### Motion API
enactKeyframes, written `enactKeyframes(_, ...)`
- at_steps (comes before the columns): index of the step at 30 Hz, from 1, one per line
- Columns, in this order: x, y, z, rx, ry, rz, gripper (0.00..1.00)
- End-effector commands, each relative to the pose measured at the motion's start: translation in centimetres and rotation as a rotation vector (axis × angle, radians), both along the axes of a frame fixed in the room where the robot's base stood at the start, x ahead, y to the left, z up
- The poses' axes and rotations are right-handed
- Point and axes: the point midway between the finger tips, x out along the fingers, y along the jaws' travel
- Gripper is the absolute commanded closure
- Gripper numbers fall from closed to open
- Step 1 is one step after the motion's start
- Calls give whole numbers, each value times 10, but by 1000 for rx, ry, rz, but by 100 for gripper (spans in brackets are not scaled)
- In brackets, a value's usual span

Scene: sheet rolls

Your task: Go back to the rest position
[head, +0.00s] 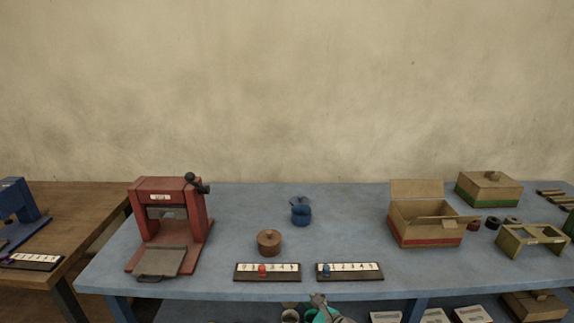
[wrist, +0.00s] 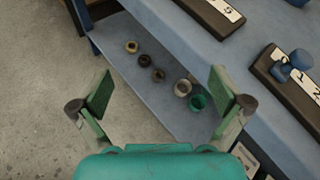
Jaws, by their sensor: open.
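My gripper (wrist: 160,92) is open and empty in the wrist view. Its two green-padded fingers are spread wide, above the floor and the lower shelf beside the blue table. In the head view my gripper (head: 320,300) shows only in part at the bottom edge, in front of the table's front edge. Nothing is between the fingers.
The blue table (head: 230,270) carries a red press (head: 170,225), a brown round lidded pot (head: 269,242), a blue object (head: 301,211), two numbered strips and an open carton (head: 425,222). Several rolls stand on the lower shelf (wrist: 165,110). A wooden table (head: 80,215) stands left.

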Motion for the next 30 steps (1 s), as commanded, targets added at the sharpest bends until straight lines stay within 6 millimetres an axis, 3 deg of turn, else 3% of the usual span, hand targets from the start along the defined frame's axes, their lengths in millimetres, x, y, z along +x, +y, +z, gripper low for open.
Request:
enactKeyframes(5, -36, -14, -35, -124, -78, -10, 0)
enactKeyframes(9, -78, -31, -66, -282, -171, -14, 0)
enactKeyframes(15, -147, -56, -98, -545, -303, 4, 0)
enactKeyframes(22, -229, -84, -113, -865, -438, 57, 0)
enactKeyframes(30, -325, -112, -101, -1255, -581, 167, 0)
